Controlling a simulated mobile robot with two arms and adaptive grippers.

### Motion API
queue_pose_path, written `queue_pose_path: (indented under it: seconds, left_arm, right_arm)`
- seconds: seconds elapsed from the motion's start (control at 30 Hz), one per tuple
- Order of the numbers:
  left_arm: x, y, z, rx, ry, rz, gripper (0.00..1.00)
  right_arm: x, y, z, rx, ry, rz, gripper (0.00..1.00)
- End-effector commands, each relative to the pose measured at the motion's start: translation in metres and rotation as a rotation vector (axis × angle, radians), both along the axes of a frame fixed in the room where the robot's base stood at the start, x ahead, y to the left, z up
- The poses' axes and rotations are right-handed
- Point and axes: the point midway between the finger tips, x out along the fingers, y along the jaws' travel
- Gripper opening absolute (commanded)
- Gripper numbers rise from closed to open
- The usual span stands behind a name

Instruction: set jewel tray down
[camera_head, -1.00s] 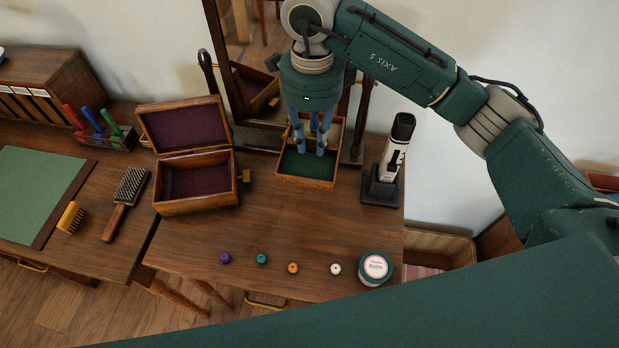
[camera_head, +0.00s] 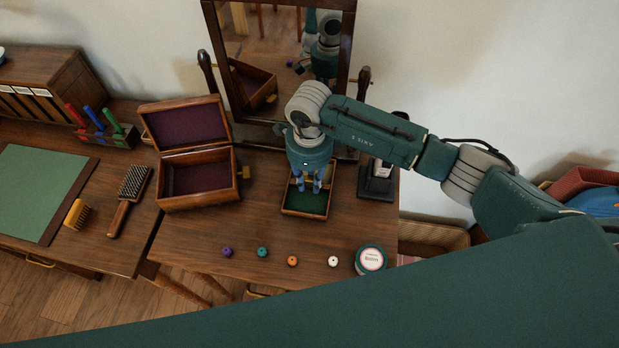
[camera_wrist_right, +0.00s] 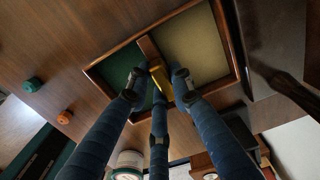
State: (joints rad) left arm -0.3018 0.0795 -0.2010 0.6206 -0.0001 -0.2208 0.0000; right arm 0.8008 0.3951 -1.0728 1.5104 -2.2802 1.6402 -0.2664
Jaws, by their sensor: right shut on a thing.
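The jewel tray (camera_head: 307,213) is a shallow wooden tray with a green-lined part at the front. In the right wrist view the tray (camera_wrist_right: 110,62) shows a green side and a cream side, split by a wooden divider with a gold handle (camera_wrist_right: 163,80). My right gripper (camera_head: 308,188) points down over the tray's middle. Its fingers (camera_wrist_right: 158,85) are shut around the gold handle. The tray is level and at or just above the dressing table (camera_head: 200,232); I cannot tell whether it touches. My left gripper is not in view.
An open wooden box (camera_head: 200,190) with purple lining stands left of the tray. A mirror (camera_head: 285,60) stands behind, and a dark stand (camera_head: 378,182) is close on the right. Purple, green, orange and white beads and a round tin (camera_head: 370,260) line the front.

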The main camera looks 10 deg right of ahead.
Motion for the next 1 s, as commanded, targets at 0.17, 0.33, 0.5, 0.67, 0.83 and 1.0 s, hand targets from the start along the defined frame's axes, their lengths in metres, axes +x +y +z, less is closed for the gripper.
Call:
queue_pose_path:
  seconds: [0.17, 0.33, 0.5, 0.67, 0.83, 1.0]
  left_arm:
    - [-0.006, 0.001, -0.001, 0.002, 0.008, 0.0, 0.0]
    - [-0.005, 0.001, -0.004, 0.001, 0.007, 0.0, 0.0]
    - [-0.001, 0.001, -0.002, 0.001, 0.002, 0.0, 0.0]
    - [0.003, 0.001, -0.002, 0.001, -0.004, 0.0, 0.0]
    - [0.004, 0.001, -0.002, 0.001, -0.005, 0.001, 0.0]
    - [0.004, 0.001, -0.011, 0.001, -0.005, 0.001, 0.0]
  right_arm:
    - [0.001, 0.0, 0.0, 0.001, -0.004, 0.0, 0.0]
    - [0.001, 0.0, -0.003, 0.0, -0.002, 0.0, 0.23]
    - [0.001, 0.0, -0.002, 0.0, -0.002, 0.0, 0.4]
    - [0.001, 0.0, -0.002, 0.0, -0.002, 0.0, 0.4]
    - [0.002, 0.0, 0.005, 0.001, -0.005, 0.0, 0.4]
    - [0.003, 0.0, 0.035, 0.002, -0.009, 0.001, 0.4]
